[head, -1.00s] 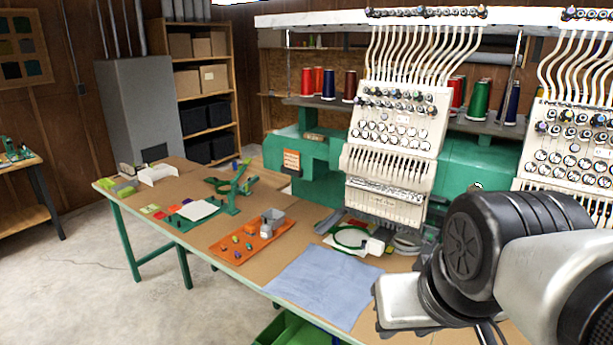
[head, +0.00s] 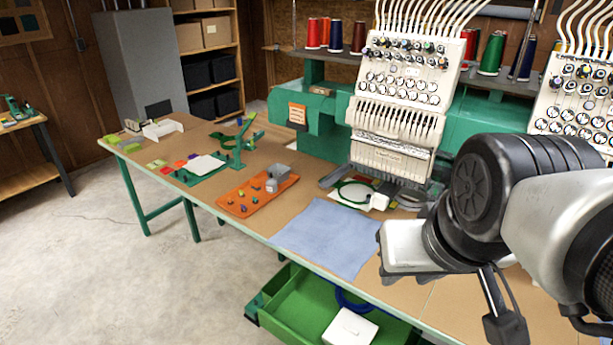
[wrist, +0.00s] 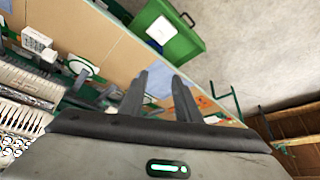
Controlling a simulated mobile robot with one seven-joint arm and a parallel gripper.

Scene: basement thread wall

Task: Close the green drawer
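The green drawer (head: 284,307) is pulled out from under the front edge of the work table in the head view. Its inside shows from above, with a white box (head: 350,328) and a blue ring-shaped thing in it. The bottom of the frame cuts it off. In the wrist view the green drawer (wrist: 184,42) shows at the upper middle, beyond the fingertips. My gripper (wrist: 160,85) has its two dark fingers apart with nothing between them. It does not touch the drawer. In the head view my arm is at the right, over the table.
The work table (head: 240,225) carries a blue cloth (head: 328,237), an orange tray (head: 236,202) and green hoops. The embroidery machine (head: 395,120) stands behind them. The concrete floor (head: 130,290) left of the drawer is clear.

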